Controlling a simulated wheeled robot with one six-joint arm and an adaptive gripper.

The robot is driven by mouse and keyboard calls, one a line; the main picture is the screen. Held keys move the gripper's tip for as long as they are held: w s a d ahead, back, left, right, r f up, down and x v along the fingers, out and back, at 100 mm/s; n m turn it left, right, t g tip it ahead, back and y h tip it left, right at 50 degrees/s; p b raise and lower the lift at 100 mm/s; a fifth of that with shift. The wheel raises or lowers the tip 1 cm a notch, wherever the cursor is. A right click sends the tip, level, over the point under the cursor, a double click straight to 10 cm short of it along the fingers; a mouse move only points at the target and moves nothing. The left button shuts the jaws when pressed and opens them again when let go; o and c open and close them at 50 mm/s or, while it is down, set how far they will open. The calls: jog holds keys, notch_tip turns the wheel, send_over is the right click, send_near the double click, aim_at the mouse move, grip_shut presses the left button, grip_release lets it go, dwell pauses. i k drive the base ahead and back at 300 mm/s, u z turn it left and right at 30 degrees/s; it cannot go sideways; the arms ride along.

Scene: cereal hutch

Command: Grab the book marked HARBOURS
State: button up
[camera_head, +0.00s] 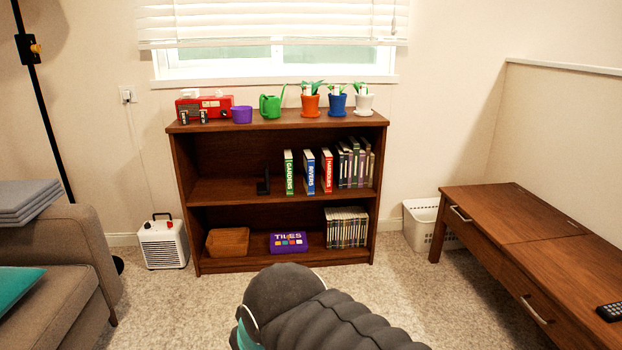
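The red book marked HARBOURS (327,171) stands upright on the middle shelf of the brown bookcase (232,188), its spine facing me. A blue book marked RIVERS (309,172) stands to its left, and a green book marked GARDENS (289,172) stands further left, with gaps between them. A group of dark books (350,166) stands close to its right. Part of my dark ribbed arm shows at the bottom centre, well in front of the bookcase. My gripper's fingers are not visible.
A brown sofa (75,240) stands at the left, beside a white heater (163,246). A wooden table (520,225) stands at the right, near a white basket (421,224). Potted plants line the bookcase top, including an orange pot (310,105). Carpet in front is clear.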

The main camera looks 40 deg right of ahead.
aim_at(327, 158)
jog(key=z, duration=0.55)
jog(key=i, duration=1.8)
jog(key=z, duration=0.5)
